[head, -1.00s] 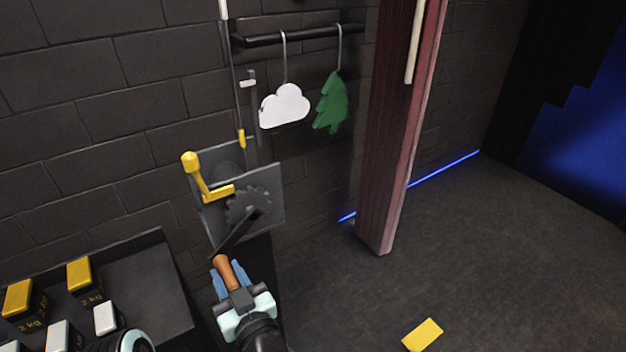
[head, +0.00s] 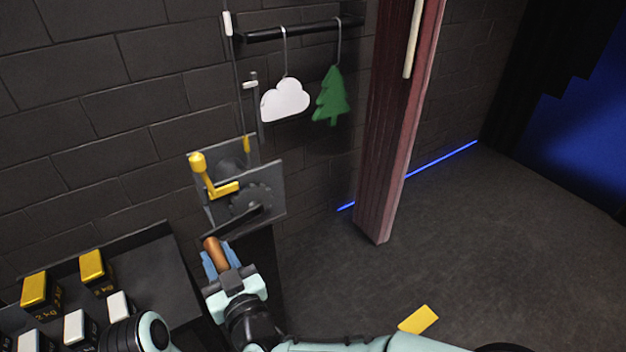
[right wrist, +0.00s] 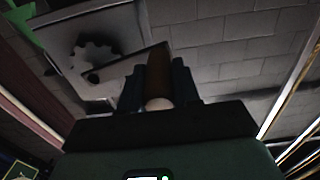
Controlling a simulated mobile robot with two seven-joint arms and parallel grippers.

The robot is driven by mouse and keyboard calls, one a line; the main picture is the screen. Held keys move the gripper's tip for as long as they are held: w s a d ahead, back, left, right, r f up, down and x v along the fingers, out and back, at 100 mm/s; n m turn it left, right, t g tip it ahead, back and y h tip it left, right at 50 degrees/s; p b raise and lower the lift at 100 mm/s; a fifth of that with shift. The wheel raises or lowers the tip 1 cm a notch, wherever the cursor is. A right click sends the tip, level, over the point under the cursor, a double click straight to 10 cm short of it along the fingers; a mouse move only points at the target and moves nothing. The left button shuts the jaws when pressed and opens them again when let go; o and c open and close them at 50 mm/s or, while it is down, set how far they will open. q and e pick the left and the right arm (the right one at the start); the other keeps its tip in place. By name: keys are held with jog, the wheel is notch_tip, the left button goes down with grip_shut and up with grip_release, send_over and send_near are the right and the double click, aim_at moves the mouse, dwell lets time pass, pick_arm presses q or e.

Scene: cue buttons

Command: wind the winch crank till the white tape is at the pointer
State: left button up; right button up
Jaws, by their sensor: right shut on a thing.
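The winch (head: 273,203) is a grey plate housing on the wall with a dark gear and a dark crank arm (head: 238,224). The crank's brown wooden handle (head: 215,251) points down and left of the hub. My right gripper (head: 218,264) is shut around this handle, which also shows between the dark fingers in the right wrist view (right wrist: 158,75). The white tape (head: 227,23) is on the thin rope at the top, well above the small white pointer (head: 250,84). A yellow tape (head: 246,143) is lower, partly behind the winch. My left gripper is out of view.
A yellow lever (head: 205,177) stands on the winch's left side. A white cloud (head: 285,100) and green tree (head: 331,97) hang from a black bar. A tray (head: 151,262) with several weights is lower left. A reddish post (head: 386,150) stands right.

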jog(key=r+p, duration=0.4)
jog(key=r, duration=0.1)
jog(key=shift+w+d+r, duration=0.1)
jog(key=shift+w+d, duration=0.1)
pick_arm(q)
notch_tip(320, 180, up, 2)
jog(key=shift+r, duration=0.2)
pick_arm(e)
jog(key=shift+d, duration=0.1)
